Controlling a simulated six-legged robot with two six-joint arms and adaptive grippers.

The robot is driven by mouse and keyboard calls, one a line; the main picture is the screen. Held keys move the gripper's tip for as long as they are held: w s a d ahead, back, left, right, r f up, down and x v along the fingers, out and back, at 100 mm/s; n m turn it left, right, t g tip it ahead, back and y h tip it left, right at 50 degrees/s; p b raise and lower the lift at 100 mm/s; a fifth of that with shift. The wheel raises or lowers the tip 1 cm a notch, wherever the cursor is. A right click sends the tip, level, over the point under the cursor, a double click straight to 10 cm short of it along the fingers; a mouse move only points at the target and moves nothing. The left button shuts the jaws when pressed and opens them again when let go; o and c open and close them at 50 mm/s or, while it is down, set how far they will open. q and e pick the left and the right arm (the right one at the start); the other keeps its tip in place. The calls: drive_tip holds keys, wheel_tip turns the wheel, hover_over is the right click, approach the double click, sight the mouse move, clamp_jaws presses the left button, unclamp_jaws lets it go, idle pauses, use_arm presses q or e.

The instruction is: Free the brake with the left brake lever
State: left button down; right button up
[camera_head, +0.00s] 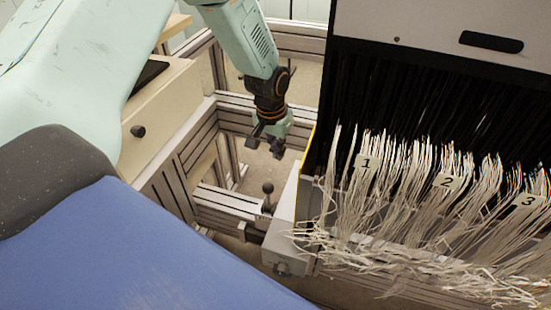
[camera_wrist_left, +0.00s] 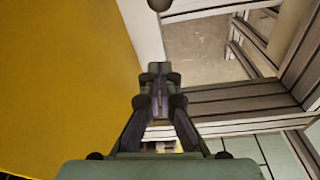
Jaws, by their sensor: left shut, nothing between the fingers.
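The left brake lever (camera_head: 267,190) is a short upright rod with a round black knob, standing on the metal frame beside the white box of the loom. A round dark knob (camera_wrist_left: 159,4), apparently the lever's, is cut off by the top edge of the left wrist view. My left gripper (camera_head: 265,147) hangs above and behind the lever, clear of it. In the left wrist view, its fingers (camera_wrist_left: 159,78) meet at their tips with nothing between them. My right gripper is not in view.
The loom's yellow-edged side panel (camera_wrist_left: 65,80) is close beside my left gripper. Pale warp threads (camera_head: 400,200) with numbered tags hang at the right. Aluminium frame rails (camera_head: 225,200) surround an open gap over the floor. A beige drawer cabinet (camera_head: 165,115) stands left.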

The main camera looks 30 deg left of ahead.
sight(269, 198)
use_arm(q)
wheel_tip(269, 198, down, 7)
drive_tip(key=s+b, duration=0.1)
drive_tip(key=s, duration=0.1)
drive_tip(key=shift+s+d+f+b, duration=0.2)
drive_tip(key=shift+s+b, duration=0.15)
drive_tip(key=shift+s+r, duration=0.15)
idle(0.3)
